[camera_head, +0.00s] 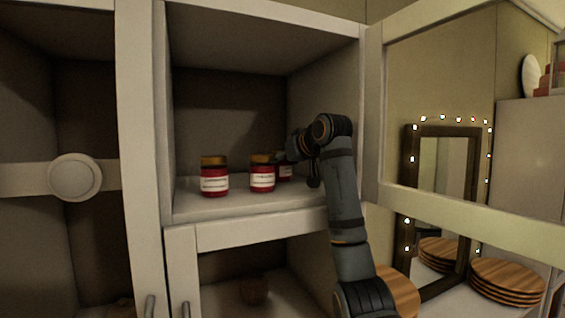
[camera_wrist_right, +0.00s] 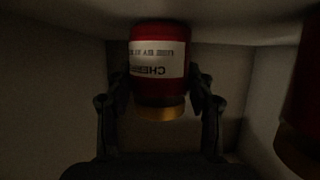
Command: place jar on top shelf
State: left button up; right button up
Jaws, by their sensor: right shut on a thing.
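A red jar with a gold lid and white label (camera_wrist_right: 157,65) is between the fingers of my right gripper (camera_wrist_right: 160,105), which is shut on it. The jar appears upside down in the wrist view, its label partly reading "CHE". In the head view this jar (camera_head: 286,173) is at the right of the top shelf (camera_head: 240,206), upright, partly hidden by my gripper (camera_head: 290,160) and the middle jar. Its base is at or very near the shelf surface; I cannot tell if it touches. My left gripper is not in view.
Two similar red jars, a left one (camera_head: 214,178) and a middle one (camera_head: 262,175), stand on the same shelf. The middle jar is close beside the held one. The cabinet's right side wall (camera_head: 340,110) is near my arm. Wooden boards (camera_head: 508,282) are stacked at lower right.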

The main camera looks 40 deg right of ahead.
jog(key=o, duration=1.3)
jog(key=shift+w+f, duration=0.15)
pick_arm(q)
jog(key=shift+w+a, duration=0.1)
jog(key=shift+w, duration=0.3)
pick_arm(e)
jog(key=shift+o, duration=0.6)
jog(key=b+v, duration=0.4)
jog(key=v, duration=0.7)
jog(key=shift+a, duration=0.1)
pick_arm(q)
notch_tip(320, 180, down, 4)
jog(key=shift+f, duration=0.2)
pick_arm(e)
jog(key=shift+s+r, duration=0.4)
jog(key=shift+s, duration=0.1)
